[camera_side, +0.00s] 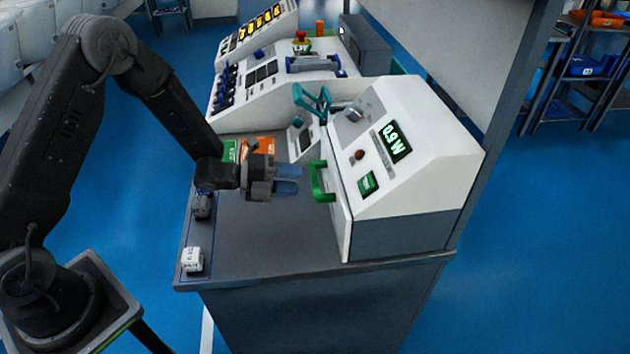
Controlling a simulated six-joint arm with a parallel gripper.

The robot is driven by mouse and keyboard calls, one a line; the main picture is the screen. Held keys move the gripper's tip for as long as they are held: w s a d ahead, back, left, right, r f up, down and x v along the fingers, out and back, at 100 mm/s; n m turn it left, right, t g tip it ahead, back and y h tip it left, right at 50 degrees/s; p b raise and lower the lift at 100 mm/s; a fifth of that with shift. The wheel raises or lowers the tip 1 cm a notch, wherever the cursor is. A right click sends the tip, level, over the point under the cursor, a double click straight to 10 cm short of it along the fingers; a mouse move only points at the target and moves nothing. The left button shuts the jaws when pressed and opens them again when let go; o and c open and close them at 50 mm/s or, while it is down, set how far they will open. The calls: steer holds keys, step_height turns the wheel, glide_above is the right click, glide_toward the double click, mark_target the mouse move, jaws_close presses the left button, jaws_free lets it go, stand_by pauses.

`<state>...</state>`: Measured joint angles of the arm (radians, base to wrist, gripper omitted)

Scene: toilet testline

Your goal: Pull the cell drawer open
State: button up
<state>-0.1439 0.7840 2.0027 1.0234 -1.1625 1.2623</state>
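The cell drawer's white front panel (341,216) is on the left face of the white and grey tester, with a green handle (320,182) standing out from it. The panel sits close against the tester body, and no drawer inside shows. My gripper (289,180) is just left of the green handle, at about its height, with its fingers pointing right toward it. The two blue-grey fingers show a gap between them and hold nothing. They appear apart from the handle.
The tester has a lit green display (396,142) and a green button (368,183). A teal handle (311,101) rises behind. Green and orange boxes (258,147) stand behind my gripper. The front bench top (270,240) is clear.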

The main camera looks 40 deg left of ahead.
mark_target(315, 180)
steer(key=x, duration=0.5)
steer(key=shift+w+d, duration=0.2)
steer(key=shift+c, duration=0.3)
jaws_close()
